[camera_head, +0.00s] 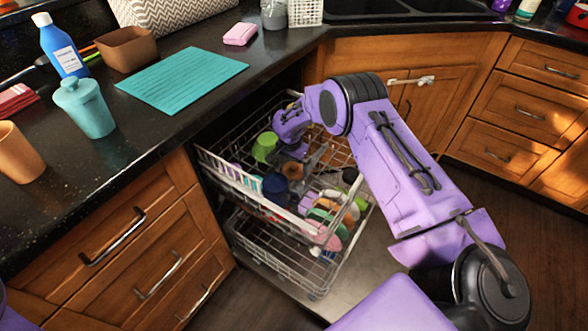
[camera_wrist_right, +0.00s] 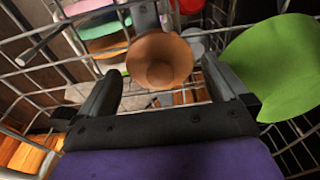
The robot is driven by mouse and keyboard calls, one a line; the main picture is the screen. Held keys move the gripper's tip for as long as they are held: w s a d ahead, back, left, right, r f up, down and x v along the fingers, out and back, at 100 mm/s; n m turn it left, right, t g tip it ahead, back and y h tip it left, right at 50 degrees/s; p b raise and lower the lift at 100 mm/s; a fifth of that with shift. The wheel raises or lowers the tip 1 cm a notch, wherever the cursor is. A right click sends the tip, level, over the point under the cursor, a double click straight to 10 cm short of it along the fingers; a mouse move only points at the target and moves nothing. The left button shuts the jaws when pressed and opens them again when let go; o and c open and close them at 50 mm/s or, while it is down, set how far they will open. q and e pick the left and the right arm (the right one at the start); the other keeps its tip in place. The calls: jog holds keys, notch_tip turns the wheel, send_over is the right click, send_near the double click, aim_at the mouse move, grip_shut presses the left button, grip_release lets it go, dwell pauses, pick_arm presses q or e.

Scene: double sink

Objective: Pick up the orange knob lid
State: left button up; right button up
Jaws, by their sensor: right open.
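The orange knob lid (camera_wrist_right: 160,48) shows in the right wrist view as a brownish-orange round piece with a darker knob at its middle. My right gripper (camera_wrist_right: 160,80) is open, one finger on each side of the lid's near part in the wrist view. I cannot tell whether the fingers touch it. In the head view my right gripper (camera_head: 303,154) reaches down into the rack, partly hidden by its own wrist. My left gripper is out of view.
The pulled-out upper rack (camera_head: 235,183) has wire walls. The counter is at the left.

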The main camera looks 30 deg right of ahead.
jog(key=c, duration=0.9)
jog(key=shift+r, duration=0.1)
